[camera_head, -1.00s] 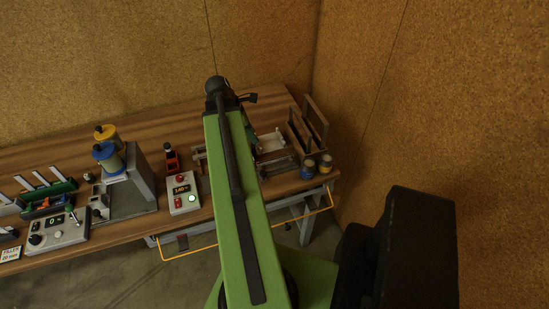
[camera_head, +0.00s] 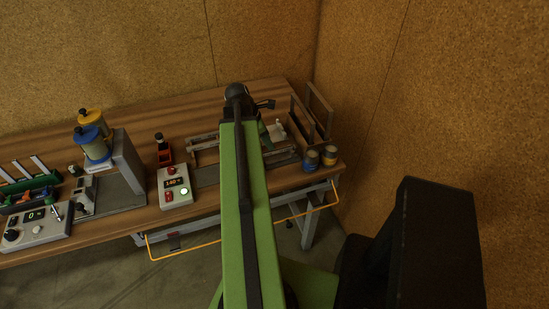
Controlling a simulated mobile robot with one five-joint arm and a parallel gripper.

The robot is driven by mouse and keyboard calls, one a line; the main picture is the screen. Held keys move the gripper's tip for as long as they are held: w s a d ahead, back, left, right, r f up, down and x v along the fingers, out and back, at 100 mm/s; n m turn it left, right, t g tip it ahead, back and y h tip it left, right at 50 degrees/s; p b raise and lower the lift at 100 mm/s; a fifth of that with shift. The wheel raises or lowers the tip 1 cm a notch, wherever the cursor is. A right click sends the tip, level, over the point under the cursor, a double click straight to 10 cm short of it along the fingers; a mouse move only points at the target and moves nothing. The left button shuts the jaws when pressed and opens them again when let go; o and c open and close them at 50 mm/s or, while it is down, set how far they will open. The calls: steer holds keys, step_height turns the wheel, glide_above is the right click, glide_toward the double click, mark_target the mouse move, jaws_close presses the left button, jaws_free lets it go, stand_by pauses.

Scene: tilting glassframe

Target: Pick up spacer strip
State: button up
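Several slim pale strips (camera_head: 38,164) stand in a green rack at the far left of the bench. I cannot tell whether one of them is the spacer strip. My green arm reaches from the bottom of the view over the bench. Its dark end, with my gripper (camera_head: 266,104), is over the right part of the bench, far to the right of the rack. The fingers are too small and partly hidden to read, and nothing is clearly seen in them.
A wooden bench (camera_head: 205,109) carries a press with a yellow and a blue canister (camera_head: 92,144), a red-button box (camera_head: 174,186), a frame fixture (camera_head: 205,141), an upright frame rack (camera_head: 302,122) and two small jars (camera_head: 312,160). Cork walls close the back and right.

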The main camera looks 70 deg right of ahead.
mark_target(274, 152)
steer(key=b+x, duration=0.5)
steer(key=shift+w+a+f, duration=0.1)
steer(key=shift+f, duration=0.1)
steer(key=shift+r, duration=0.15)
jaws_close()
